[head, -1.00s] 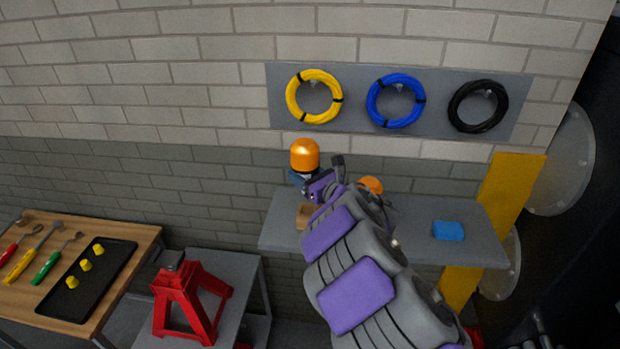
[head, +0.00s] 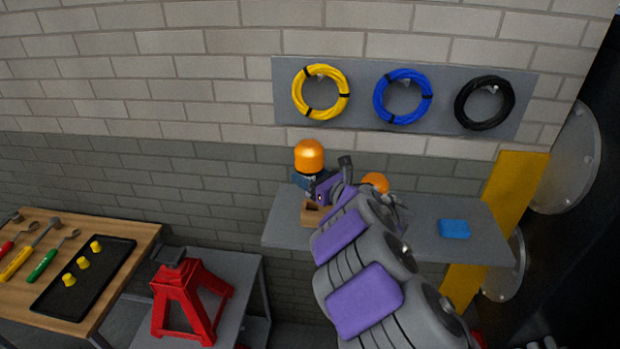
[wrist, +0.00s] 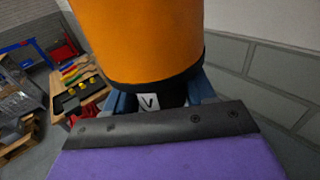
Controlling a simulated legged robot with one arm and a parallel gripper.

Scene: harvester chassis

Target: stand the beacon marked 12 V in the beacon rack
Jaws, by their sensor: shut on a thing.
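An orange-domed beacon (head: 309,155) is held up above the grey shelf's left end in the head view. My gripper (head: 308,181) is shut on its dark base. In the wrist view the orange dome (wrist: 140,40) fills the top, with my blue fingers on both sides of the base; a white label (wrist: 149,102) shows a "V", the rest hidden. A second orange beacon (head: 375,182) is partly hidden behind my arm. A wooden block (head: 312,214), possibly the beacon rack, sits on the shelf (head: 283,232) just below my gripper, partly covered by my arm.
A blue block (head: 454,229) lies on the shelf's right part. Yellow, blue and black cable coils hang on a wall panel (head: 440,70). A red jack stand (head: 188,300) stands on a lower table. A workbench (head: 40,225) at left holds tools and a black tray (head: 85,277).

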